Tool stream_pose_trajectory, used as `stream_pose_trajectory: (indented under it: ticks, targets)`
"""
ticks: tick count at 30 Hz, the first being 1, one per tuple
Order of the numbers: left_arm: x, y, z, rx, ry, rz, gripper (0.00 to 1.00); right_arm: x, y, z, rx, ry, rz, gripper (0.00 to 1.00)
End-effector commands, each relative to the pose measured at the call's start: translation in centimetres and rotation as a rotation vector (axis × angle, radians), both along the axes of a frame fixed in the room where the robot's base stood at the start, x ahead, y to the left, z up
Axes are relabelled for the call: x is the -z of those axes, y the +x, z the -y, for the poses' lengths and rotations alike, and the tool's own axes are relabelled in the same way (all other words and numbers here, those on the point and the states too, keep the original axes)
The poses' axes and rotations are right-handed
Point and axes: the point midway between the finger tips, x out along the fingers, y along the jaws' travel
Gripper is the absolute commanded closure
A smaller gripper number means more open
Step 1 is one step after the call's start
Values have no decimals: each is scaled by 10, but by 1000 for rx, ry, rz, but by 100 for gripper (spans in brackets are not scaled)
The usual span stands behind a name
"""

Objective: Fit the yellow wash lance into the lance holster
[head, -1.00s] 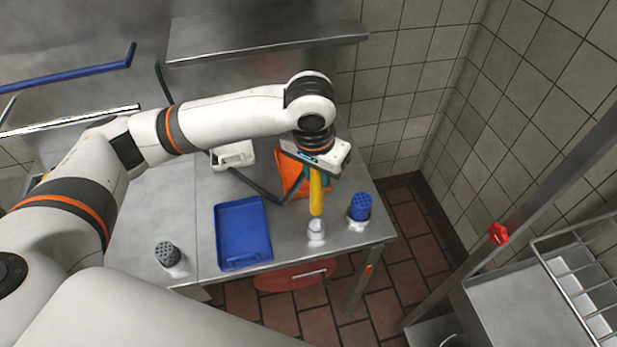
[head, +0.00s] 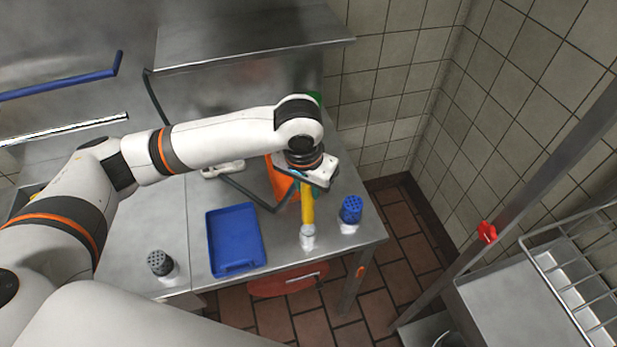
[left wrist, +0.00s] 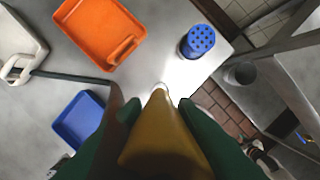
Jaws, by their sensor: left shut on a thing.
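The yellow wash lance (head: 307,207) hangs about upright below my left gripper (head: 308,182), which is shut on it. In the left wrist view the lance (left wrist: 158,135) runs away from the camera between green fingers. A small whitish cup-like piece (head: 307,239) stands on the bench right at the lance's lower end. It looks like the holster, but I cannot tell for sure. I also cannot tell whether the lance tip is inside it or just above it. The lance's top is hidden by my gripper. My right gripper is not in view.
A blue perforated cylinder (head: 351,209) stands close right of the lance. A blue tray (head: 236,240) lies to the left, with a dark perforated cylinder (head: 159,262) farther left. An orange tray (left wrist: 99,32) lies behind. The steel bench (head: 190,225) ends just in front.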

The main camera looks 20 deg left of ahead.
Motion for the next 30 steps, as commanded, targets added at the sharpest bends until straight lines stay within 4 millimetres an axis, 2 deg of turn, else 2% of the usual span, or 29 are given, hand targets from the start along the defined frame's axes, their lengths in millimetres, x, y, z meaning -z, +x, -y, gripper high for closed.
stream_pose_trajectory:
  ticks: [3, 11, 19, 30]
  targets:
    - [13, 0, 0, -1, -1, -1, 100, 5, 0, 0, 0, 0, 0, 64]
    - [28, 0, 0, -1, -1, 0, 100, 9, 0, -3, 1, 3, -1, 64]
    - [30, 0, 0, 0, 0, 1, 100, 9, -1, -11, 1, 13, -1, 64]
    - [30, 0, 0, 0, 0, 1, 100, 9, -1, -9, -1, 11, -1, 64]
